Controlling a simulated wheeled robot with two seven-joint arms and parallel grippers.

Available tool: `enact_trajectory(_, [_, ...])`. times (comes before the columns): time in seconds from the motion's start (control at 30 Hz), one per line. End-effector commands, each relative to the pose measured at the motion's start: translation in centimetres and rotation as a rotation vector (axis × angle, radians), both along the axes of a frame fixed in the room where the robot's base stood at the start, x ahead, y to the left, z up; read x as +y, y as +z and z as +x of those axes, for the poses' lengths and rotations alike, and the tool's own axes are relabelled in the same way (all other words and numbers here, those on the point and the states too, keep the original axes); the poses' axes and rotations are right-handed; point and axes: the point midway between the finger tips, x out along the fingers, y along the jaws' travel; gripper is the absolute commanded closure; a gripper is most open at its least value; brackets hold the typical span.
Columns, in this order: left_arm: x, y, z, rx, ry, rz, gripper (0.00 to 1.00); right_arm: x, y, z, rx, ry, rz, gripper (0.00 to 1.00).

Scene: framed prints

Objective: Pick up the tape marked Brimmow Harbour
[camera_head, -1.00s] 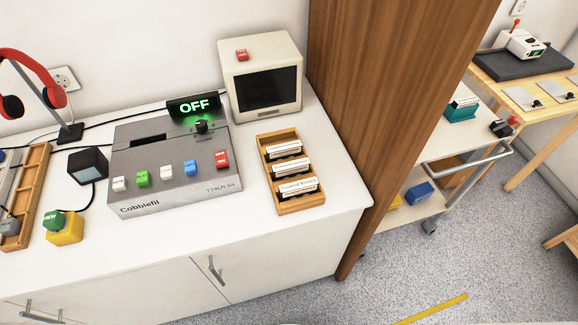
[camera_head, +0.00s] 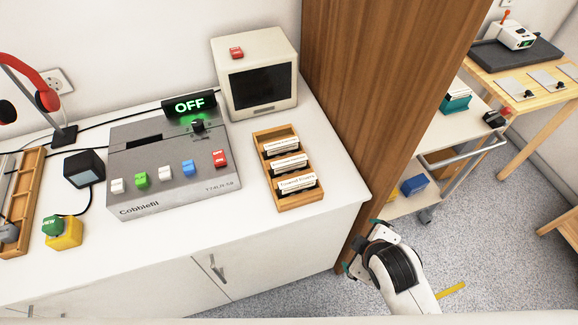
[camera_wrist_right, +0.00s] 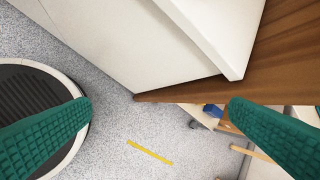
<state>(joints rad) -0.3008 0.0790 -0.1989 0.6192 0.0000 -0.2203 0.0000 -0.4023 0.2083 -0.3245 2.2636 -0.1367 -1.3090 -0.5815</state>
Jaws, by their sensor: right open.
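Three tapes with white labels stand in a wooden rack (camera_head: 289,204) on the white counter: a back tape (camera_head: 281,144), a middle tape (camera_head: 289,163) and a front tape (camera_head: 297,183). The label print is too small to read surely, so I cannot tell which one is Brimmow Harbour. My right gripper (camera_head: 362,246) is low at the counter's front right corner, apart from the rack. Its green fingers are spread and empty in the right wrist view (camera_wrist_right: 160,108). No tape shows in that wrist view. My left gripper is not in view.
A grey Cobblefil machine (camera_head: 175,170) with coloured buttons stands left of the rack. A cream monitor (camera_head: 257,80) is behind it. A brown wooden panel (camera_head: 380,90) rises right of the counter. A trolley (camera_head: 440,135) stands beyond. Bare counter lies in front of the rack.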

Motion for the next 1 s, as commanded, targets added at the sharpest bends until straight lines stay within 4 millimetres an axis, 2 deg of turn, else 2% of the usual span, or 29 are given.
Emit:
enact_trajectory(0.03, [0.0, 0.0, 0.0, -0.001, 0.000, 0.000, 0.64, 0.7, 1.3, 1.1, -0.056, 0.126, -0.074, 0.00])
enact_trajectory(0.2, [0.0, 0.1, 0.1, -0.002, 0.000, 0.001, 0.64, 3.7, 4.7, 4.4, -0.255, 0.605, -0.418, 0.00])
enact_trajectory(0.4, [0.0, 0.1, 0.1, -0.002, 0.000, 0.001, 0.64, 8.1, 7.5, 7.6, -0.499, 1.205, -1.017, 0.00])
enact_trajectory(0.5, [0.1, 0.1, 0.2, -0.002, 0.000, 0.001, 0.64, 9.8, 8.1, 8.4, -0.582, 1.418, -1.297, 0.00])
enact_trajectory(0.6, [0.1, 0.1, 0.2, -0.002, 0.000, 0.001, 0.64, 11.0, 8.3, 8.7, -0.630, 1.557, -1.504, 0.00])
enact_trajectory(0.7, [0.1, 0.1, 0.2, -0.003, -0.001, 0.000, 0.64, 11.6, 8.4, 8.9, -0.655, 1.628, -1.622, 0.00])
enact_trajectory(0.83, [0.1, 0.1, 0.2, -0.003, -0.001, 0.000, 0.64, 12.2, 8.0, 10.0, -0.662, 1.653, -1.669, 0.00])
enact_trajectory(1.0, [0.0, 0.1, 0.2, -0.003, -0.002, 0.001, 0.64, 13.1, 6.9, 12.7, -0.661, 1.651, -1.664, 0.00])
